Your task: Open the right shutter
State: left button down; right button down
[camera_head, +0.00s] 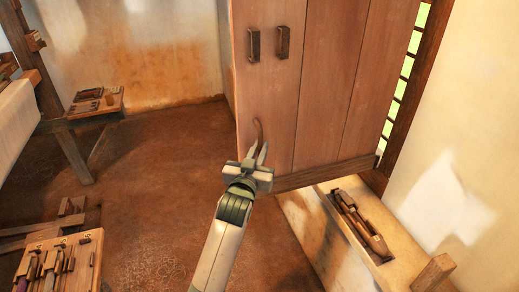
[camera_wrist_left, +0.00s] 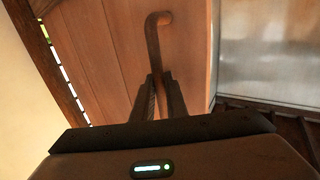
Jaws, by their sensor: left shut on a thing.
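A wooden shutter (camera_head: 325,95) of vertical boards stands at the upper middle in the head view; it also fills much of the left wrist view (camera_wrist_left: 115,60). Two dark upright pulls (camera_head: 283,42) sit high on it. A curved brown hook handle (camera_head: 258,129) is low near its left edge. My left gripper (camera_head: 257,152) is at this hook from below, shut on its lower end; in the left wrist view the hook (camera_wrist_left: 152,42) runs down between the fingertips (camera_wrist_left: 160,84). My right gripper is not in view.
A barred opening (camera_head: 402,85) shows green at the shutter's right edge. A tray of tools (camera_head: 337,214) lies on a ledge below right. A small bench (camera_head: 112,104) and a tool board (camera_head: 38,246) are at left. The brown floor between is clear.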

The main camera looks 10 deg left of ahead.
pick_arm(q)
jog(key=shift+r, duration=0.15)
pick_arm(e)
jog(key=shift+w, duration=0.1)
pick_arm(q)
jog(key=c, duration=1.9)
grip_release()
jog(key=shift+o, duration=0.7)
jog(key=shift+d, duration=0.15)
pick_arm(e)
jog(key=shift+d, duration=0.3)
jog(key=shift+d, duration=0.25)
